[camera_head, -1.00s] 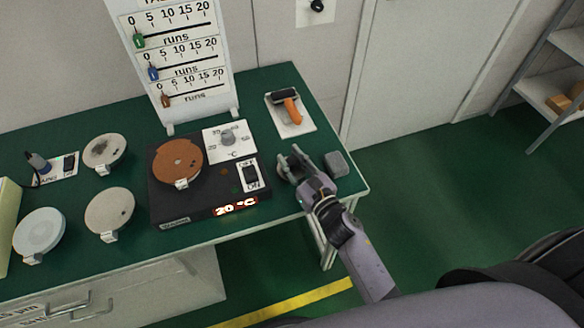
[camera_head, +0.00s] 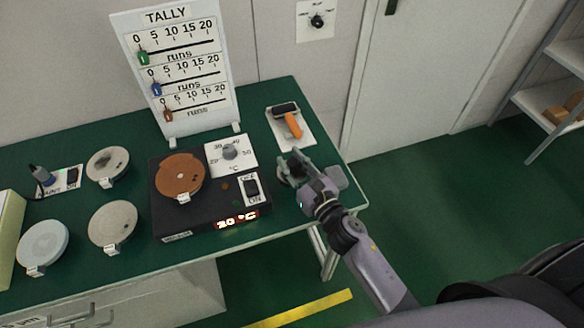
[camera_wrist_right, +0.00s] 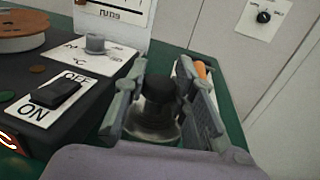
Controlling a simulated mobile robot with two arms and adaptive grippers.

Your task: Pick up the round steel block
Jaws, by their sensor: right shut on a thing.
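The round steel block (camera_wrist_right: 152,128) has a shiny round body and a black knob on top. In the right wrist view it stands between the two fingers of my right gripper (camera_wrist_right: 165,100), which is shut on it. In the head view my right gripper (camera_head: 294,168) is over the right part of the green table. There its fingers and wrist hide most of the block. I cannot tell whether the block touches the table. My left gripper is not in view.
Left of the gripper is a black hotplate (camera_head: 210,208) with a copper-coloured disc (camera_head: 179,176). An orange-handled roller (camera_head: 291,122) lies on a white plate behind. Several round discs occupy the table's left, and a tally board (camera_head: 180,75) stands behind.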

